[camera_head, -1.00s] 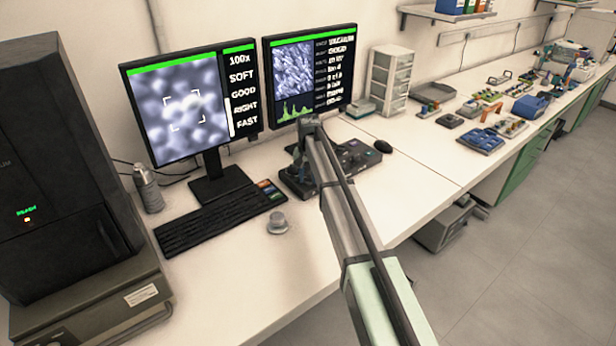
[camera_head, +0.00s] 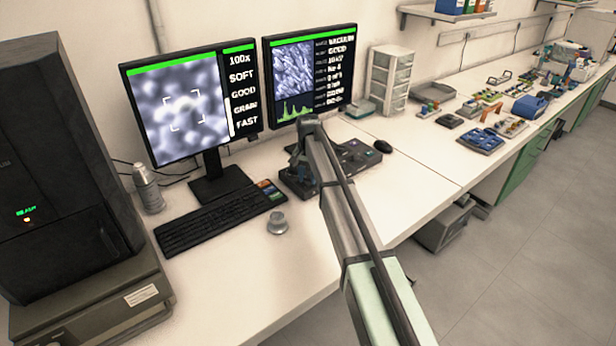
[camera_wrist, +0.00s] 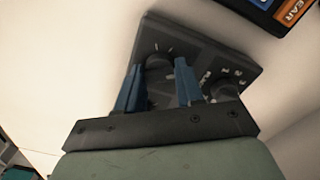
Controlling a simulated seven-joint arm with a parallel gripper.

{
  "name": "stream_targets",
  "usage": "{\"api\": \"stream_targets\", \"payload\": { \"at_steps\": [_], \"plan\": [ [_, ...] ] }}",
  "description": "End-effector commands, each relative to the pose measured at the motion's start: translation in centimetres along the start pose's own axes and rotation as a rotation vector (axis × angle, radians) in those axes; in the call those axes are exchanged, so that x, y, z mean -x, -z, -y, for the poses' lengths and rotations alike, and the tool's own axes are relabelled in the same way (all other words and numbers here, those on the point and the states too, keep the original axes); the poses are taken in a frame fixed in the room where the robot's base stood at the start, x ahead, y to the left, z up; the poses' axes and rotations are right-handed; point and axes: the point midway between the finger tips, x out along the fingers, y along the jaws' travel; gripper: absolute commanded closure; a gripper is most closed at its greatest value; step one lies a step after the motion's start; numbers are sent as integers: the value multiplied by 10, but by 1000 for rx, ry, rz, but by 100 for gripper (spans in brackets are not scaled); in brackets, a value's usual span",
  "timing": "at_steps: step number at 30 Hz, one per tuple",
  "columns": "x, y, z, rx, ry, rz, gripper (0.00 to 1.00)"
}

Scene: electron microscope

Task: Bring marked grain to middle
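The left monitor (camera_head: 188,105) shows a grey, blurred image of bright grains, with white corner brackets near its middle. A bright grain lies partly inside the brackets. Text beside it reads 100x, SOFT, GOOD, GRAIN, FAST. The dark control panel (camera_head: 352,158) lies on the desk below the monitors, partly hidden by my arm. My gripper (camera_wrist: 158,65) is over this panel in the wrist view, its two blue fingers spread apart. A round dark knob (camera_wrist: 158,58) shows between the fingertips; I cannot tell whether they touch it. A second knob (camera_wrist: 223,88) is to the right.
The right monitor (camera_head: 310,75) stands behind the panel. A black keyboard (camera_head: 220,218), a small metal knob-like piece (camera_head: 277,223) and a mouse (camera_head: 383,147) lie on the desk. A tall dark instrument (camera_head: 60,170) stands at left. The front desk is mostly clear.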

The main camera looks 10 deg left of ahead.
Motion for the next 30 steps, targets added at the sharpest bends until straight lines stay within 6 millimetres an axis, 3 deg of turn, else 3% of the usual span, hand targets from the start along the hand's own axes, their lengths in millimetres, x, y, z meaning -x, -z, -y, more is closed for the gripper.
{"api": "stream_targets", "payload": {
  "at_steps": [7, 17, 23, 30],
  "plan": [
    [0, 0, 0, 1, 0, 0, 40],
    [4, 0, 0, 1, 0, -1, 40],
    [30, 0, 0, 1, 1, -2, 40],
    [77, 1, 1, 1, 1, -3, 40]
  ]
}}
